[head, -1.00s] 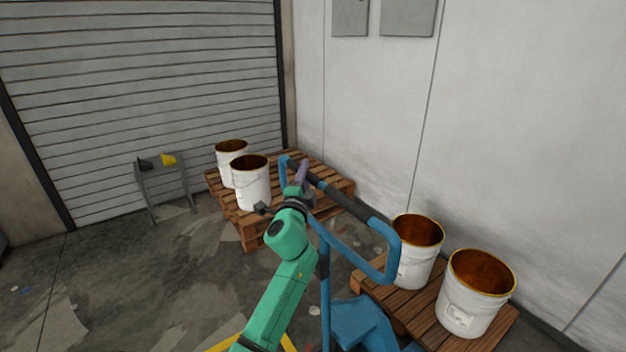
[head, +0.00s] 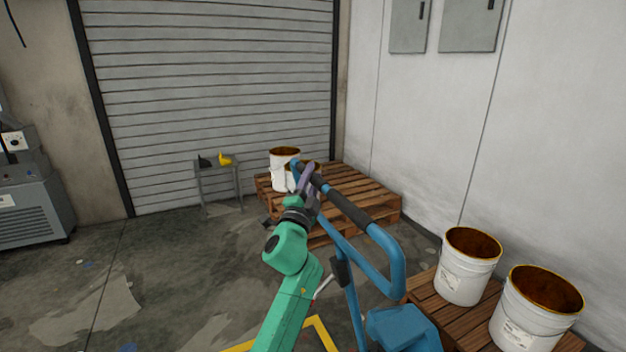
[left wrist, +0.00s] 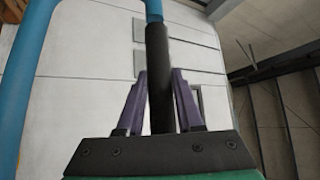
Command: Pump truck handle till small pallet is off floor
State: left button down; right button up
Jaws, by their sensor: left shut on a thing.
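The blue pallet truck handle (head: 397,262) is a loop with a dark grip bar, in the middle of the head view. My left gripper (head: 308,178) is shut on the handle's dark grip, near its far left end. In the left wrist view the purple fingers (left wrist: 161,100) stand on both sides of the dark grip (left wrist: 159,60). The blue truck body (head: 400,328) shows at the bottom. The small pallet (head: 424,287) is at the lower right, bearing two white buckets (head: 468,265). Its underside and the forks are hidden. My right gripper is not in view.
A larger wooden pallet (head: 372,197) with white buckets (head: 283,168) stands in the back corner. A small grey stand (head: 218,175) holds a yellow and a dark item. A grey machine (head: 35,210) is at the left. The floor at left is open.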

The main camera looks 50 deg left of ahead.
pick_arm(q)
jog(key=shift+w+d+f, duration=0.1)
jog(key=shift+w+f, duration=0.1)
jog(key=shift+f, duration=0.25)
jog(key=shift+w+f, duration=0.15)
jog(key=shift+f, duration=0.3)
jog(key=c, duration=0.7)
grip_release()
jog(key=shift+o, duration=0.6)
jog(key=shift+w+d, duration=0.1)
jog(key=shift+w, duration=0.3)
jog(key=shift+s+r, duration=0.1)
jog(key=shift+s, duration=0.4)
jog(key=b+v, duration=0.4)
jog(key=v, duration=0.9)
jog(key=shift+s+d, duration=0.25)
jog(key=shift+d, duration=0.05)
